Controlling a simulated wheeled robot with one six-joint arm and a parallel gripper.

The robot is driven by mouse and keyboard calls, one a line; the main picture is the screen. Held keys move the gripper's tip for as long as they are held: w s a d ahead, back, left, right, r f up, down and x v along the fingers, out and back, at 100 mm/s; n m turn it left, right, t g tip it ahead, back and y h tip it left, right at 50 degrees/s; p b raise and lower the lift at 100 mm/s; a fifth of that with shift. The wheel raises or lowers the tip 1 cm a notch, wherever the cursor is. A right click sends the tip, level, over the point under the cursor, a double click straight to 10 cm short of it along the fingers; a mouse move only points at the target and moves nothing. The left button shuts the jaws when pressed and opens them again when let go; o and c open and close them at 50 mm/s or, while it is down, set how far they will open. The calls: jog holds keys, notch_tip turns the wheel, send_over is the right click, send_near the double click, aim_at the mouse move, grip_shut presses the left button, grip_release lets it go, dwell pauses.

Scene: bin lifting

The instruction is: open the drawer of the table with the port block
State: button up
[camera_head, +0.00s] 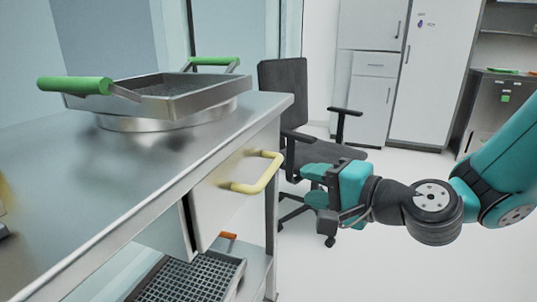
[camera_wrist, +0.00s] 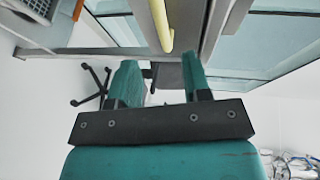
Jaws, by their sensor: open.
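The metal table (camera_head: 75,170) stands at the left in the head view. Below its top is a pale drawer front (camera_head: 218,207) with a yellow bar handle (camera_head: 262,180). I cannot tell whether the drawer is fully shut. My teal gripper (camera_head: 311,185) is open and empty, to the right of the handle and apart from it. In the wrist view the yellow handle (camera_wrist: 161,24) shows at the top, beyond the two open fingers of my gripper (camera_wrist: 160,74). I cannot make out a port block; only partial objects show at the table's left edge.
A metal tray (camera_head: 170,103) with green handles rests on a round base on the table. A grid basket (camera_head: 190,282) is on the lower shelf. A black office chair (camera_head: 290,95) stands behind my gripper. White cabinets line the back; floor at the lower right is clear.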

aim_at(272, 175)
jog(key=p+x, duration=0.1)
jog(key=x, duration=1)
jog(key=shift+w+a, duration=0.1)
jog(key=shift+a, duration=0.05)
grip_shut()
